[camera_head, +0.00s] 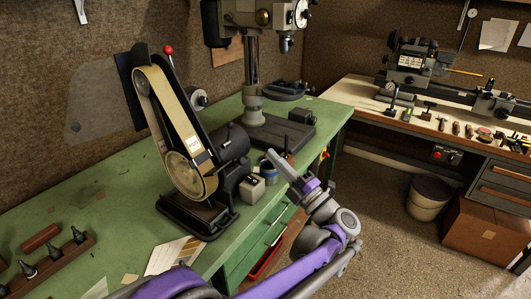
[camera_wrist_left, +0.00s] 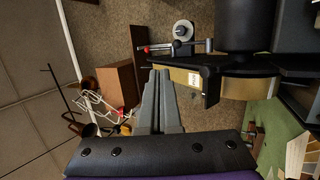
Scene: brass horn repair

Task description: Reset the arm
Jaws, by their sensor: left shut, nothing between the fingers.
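My left gripper (camera_head: 270,155) shows in the head view at the front edge of the green workbench (camera_head: 98,200), at the end of my purple and grey arm. Its grey fingers point up and to the left, beside the belt sander. In the left wrist view the two fingers (camera_wrist_left: 158,72) lie together, with nothing held between them. My right gripper is not in view.
A belt sander (camera_head: 178,135) stands on the green bench, with a small grey box (camera_head: 252,188) close to the left gripper. A drill press (camera_head: 252,70) stands behind. A tool bench with a lathe (camera_head: 415,75) is at right.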

